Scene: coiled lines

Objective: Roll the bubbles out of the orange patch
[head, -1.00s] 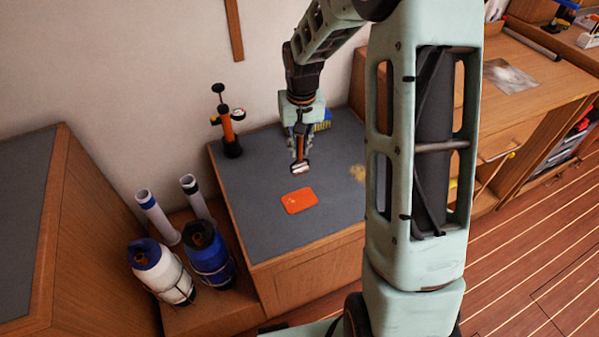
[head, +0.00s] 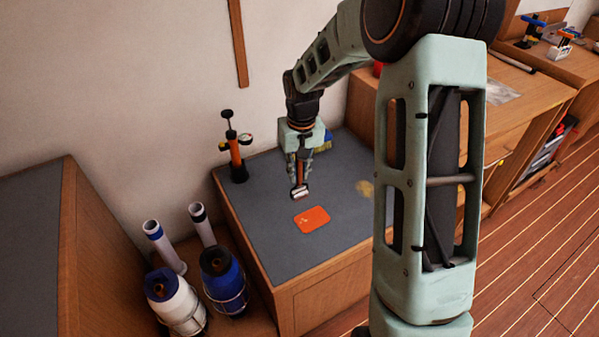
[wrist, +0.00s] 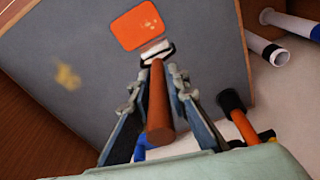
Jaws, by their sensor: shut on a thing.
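The orange patch (head: 312,220) lies flat on the grey top of the low cabinet (head: 255,222). Small pale marks show near one end of it, and they show more clearly in the wrist view on the patch (wrist: 137,27). My gripper (head: 299,180) is shut on the brown handle of a roller (wrist: 159,105). The roller's pale head (head: 299,192) points down, just behind the patch in the head view. In the wrist view the head is close to the patch's edge; I cannot tell whether it touches the surface.
An orange and black hand pump (head: 236,155) stands at the cabinet's back left corner. A tan smudge (head: 365,188) marks the top right of the patch. Two strapped bottles, one blue (head: 222,280), and two white tubes (head: 163,245) stand lower left.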

